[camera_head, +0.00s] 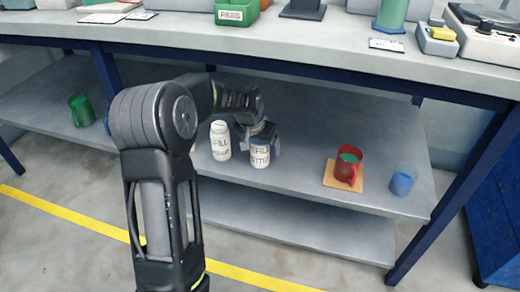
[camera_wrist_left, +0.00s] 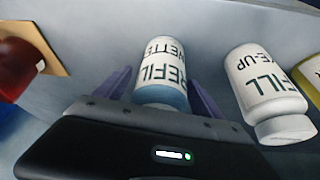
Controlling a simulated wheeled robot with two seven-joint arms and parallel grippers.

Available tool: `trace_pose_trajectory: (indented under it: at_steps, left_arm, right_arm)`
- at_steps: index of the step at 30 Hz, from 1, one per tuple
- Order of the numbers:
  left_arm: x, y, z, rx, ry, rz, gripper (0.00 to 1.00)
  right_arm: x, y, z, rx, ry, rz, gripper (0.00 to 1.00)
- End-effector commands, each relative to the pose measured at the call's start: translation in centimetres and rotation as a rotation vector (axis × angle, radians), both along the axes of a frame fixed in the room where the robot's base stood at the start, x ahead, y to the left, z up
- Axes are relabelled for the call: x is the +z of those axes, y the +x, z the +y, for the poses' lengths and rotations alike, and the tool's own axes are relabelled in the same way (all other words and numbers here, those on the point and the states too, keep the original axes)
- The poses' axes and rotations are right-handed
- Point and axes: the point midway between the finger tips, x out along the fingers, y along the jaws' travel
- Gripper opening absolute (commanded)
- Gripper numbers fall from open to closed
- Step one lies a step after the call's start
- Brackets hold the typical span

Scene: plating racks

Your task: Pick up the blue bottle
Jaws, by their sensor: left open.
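The blue bottle (camera_head: 260,157) stands upright on the shelf under the bench, with a white lettered label and a dark blue top. It also shows in the left wrist view (camera_wrist_left: 161,72), where its blue part is nearest the gripper body. My left gripper (camera_head: 261,138) is at its upper part, with one open finger on each side. In the left wrist view the fingers (camera_wrist_left: 158,88) stand apart around the bottle. I cannot tell whether they touch it. The gripper hides part of the bottle's top. My right gripper is not in view.
A white lettered bottle (camera_head: 220,141) stands close left of the gripper. A green mug (camera_head: 81,110) is far left. The bench top (camera_head: 300,38) overhangs the shelf.

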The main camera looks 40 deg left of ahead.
Motion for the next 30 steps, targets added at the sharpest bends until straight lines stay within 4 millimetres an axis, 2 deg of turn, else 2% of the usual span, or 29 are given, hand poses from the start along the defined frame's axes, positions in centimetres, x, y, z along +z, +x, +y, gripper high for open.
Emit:
trace_pose_trajectory:
  at_steps: [2,30]
  left_arm:
    - [0.01,0.00,0.00,0.000,0.000,0.000,0.77]
    - [0.01,0.00,-0.01,0.000,0.000,0.000,0.00]
  right_arm:
    - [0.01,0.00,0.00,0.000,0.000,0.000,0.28]
    - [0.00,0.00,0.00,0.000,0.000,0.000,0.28]
